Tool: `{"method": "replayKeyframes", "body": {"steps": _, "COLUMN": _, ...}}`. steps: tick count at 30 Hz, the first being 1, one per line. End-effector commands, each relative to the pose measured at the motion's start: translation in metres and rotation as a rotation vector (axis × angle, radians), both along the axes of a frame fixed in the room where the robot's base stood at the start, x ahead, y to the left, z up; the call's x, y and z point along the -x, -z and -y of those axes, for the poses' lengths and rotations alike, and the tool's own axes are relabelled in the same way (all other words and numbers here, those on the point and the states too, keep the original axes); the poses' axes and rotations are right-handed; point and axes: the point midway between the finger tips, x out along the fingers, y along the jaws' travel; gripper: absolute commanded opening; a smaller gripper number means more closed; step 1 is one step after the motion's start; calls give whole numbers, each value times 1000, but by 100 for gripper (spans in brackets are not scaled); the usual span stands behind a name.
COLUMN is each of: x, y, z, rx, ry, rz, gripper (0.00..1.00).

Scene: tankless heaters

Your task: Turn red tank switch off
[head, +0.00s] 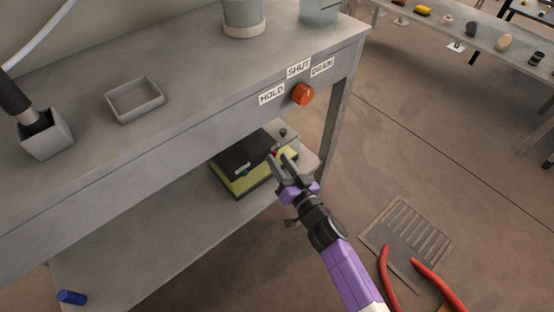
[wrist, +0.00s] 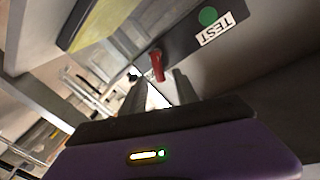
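A small red switch lever (wrist: 157,65) stands out from a dark panel in the wrist view. A bit of red (head: 274,153) shows by my fingertips in the head view, on or beside a black-topped yellow box (head: 240,165) on the lower shelf. My gripper (head: 277,159) reaches in under the bench top, close to that box. In the wrist view my gripper's two fingers (wrist: 160,82) are apart, with the red lever between or just beyond their tips. I cannot tell whether they touch it. The switch's on or off position is not clear.
A TEST label (wrist: 216,29) and green dot (wrist: 208,16) sit near the lever. Above, an orange-red knob (head: 303,94) with HOLD, SHUT and DRAIN labels is on the bench front (head: 200,130). Red-handled pliers (head: 425,280) and a floor grate (head: 408,235) are lower right.

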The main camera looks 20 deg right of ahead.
Motion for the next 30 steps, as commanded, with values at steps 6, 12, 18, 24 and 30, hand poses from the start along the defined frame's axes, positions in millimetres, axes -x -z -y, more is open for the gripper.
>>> {"method": "replayKeyframes", "body": {"steps": 6, "x": -18, "y": 0, "z": -2, "rx": 0, "ry": -1, "rz": 0, "gripper": 36}}
{"method": "replayKeyframes", "body": {"steps": 12, "x": -20, "y": 0, "z": -2, "rx": 0, "ry": 0, "rz": -1, "gripper": 36}}
{"method": "replayKeyframes", "body": {"steps": 18, "x": -19, "y": 0, "z": -2, "rx": 1, "ry": 0, "rz": -1, "gripper": 14}}
{"method": "replayKeyframes", "body": {"steps": 24, "x": -19, "y": 0, "z": -2, "rx": 0, "ry": 0, "rz": 0, "gripper": 0}}
{"method": "replayKeyframes", "body": {"steps": 30, "x": -19, "y": 1, "z": -2, "rx": 11, "ry": 0, "rz": 3, "gripper": 0}}
